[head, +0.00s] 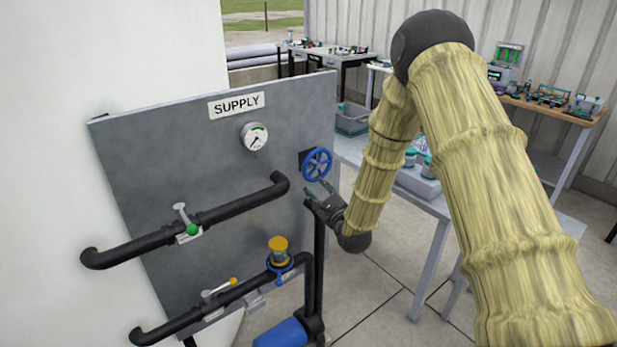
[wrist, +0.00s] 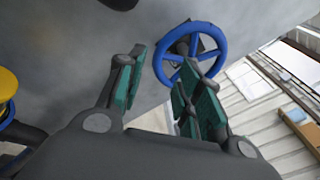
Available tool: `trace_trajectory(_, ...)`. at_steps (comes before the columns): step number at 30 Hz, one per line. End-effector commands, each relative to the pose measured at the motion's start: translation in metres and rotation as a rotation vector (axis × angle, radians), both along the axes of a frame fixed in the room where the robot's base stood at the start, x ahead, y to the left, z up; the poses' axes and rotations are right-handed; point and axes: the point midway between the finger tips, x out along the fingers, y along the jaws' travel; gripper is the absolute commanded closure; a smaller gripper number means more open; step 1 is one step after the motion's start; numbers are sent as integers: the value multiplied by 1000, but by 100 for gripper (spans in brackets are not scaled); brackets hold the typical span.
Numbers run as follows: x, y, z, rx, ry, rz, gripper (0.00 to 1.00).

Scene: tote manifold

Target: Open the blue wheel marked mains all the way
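The blue wheel (head: 317,164) is a spoked handwheel on the right part of the grey panel (head: 190,160). No mains label is readable on it. In the wrist view the blue wheel (wrist: 190,54) is ahead, at the upper middle. My gripper (head: 318,190) is just below the wheel in the head view. In the wrist view my gripper (wrist: 162,85) has its two green-padded fingers spread apart with nothing between them. The right finger overlaps the wheel's lower rim in that view; I cannot tell whether it touches.
A pressure gauge (head: 255,137) sits under the SUPPLY sign (head: 237,105). Black pipes carry a green-marked valve (head: 188,229), a yellow lever (head: 219,289) and a yellow-capped fitting (head: 278,250). A blue pump (head: 281,333) stands below. A table (head: 440,207) stands behind my arm.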

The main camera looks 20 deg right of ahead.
Motion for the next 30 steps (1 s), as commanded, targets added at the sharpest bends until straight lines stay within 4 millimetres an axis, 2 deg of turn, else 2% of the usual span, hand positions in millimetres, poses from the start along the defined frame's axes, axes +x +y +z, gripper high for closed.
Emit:
trace_trajectory(9,50,7,2,-4,1,2,65)
trace_trajectory(15,71,8,0,-3,1,2,65)
trace_trajectory(21,79,9,-1,-1,2,1,65)
trace_trajectory(28,79,9,-1,-1,1,0,65)
trace_trajectory(30,79,8,-1,-1,1,0,76)
